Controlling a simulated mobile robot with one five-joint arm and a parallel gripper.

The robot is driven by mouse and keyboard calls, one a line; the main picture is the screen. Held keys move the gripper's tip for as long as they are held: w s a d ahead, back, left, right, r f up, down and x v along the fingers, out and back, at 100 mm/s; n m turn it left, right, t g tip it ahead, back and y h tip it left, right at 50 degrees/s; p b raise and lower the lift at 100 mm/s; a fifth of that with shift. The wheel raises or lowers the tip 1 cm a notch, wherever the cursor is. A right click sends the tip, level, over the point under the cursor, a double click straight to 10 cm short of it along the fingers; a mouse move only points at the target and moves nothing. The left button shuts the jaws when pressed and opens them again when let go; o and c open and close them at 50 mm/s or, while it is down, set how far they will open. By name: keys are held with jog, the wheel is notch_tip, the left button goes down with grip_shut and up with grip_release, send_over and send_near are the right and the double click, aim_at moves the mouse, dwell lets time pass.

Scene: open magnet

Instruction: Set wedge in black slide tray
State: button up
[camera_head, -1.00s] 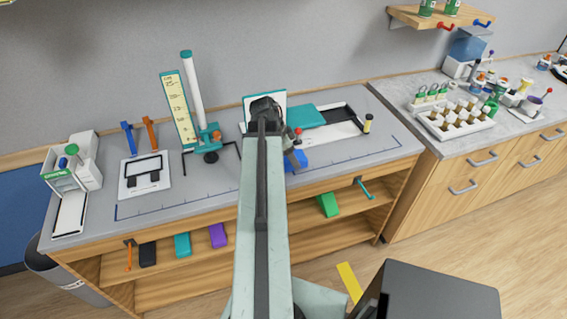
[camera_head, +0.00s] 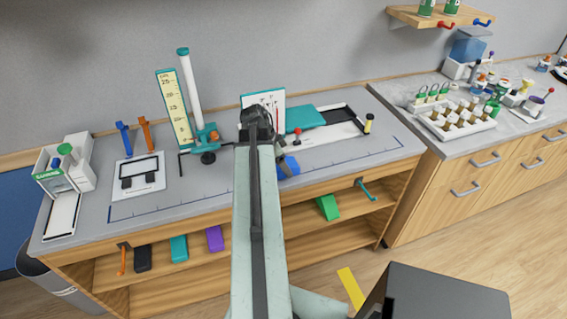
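A blue block (camera_head: 289,167), which may be the wedge, shows near the bench's front, just right of my arm. My arm hides part of it, so its full shape is unclear. My gripper (camera_head: 279,146) is a small dark part beside and above the blue block. Its fingers are mostly hidden, so I cannot tell whether it is open or holds the block. A long tray with a black inside and white rim (camera_head: 343,134) lies at the back right of the bench. A teal slab (camera_head: 303,117) covers its left part.
A green wedge-like block (camera_head: 328,207) sits on the shelf below, with purple (camera_head: 215,238), teal (camera_head: 179,248) and black (camera_head: 143,257) blocks further left. A red-knobbed post (camera_head: 297,132) stands by the tray. A tall tube stand (camera_head: 206,140) is left of my arm.

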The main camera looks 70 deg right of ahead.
jog(key=shift+o, duration=0.2)
jog(key=shift+r, duration=0.2)
jog(key=p+v, duration=1.1)
jog(key=v, duration=0.1)
jog(key=shift+f, duration=0.1)
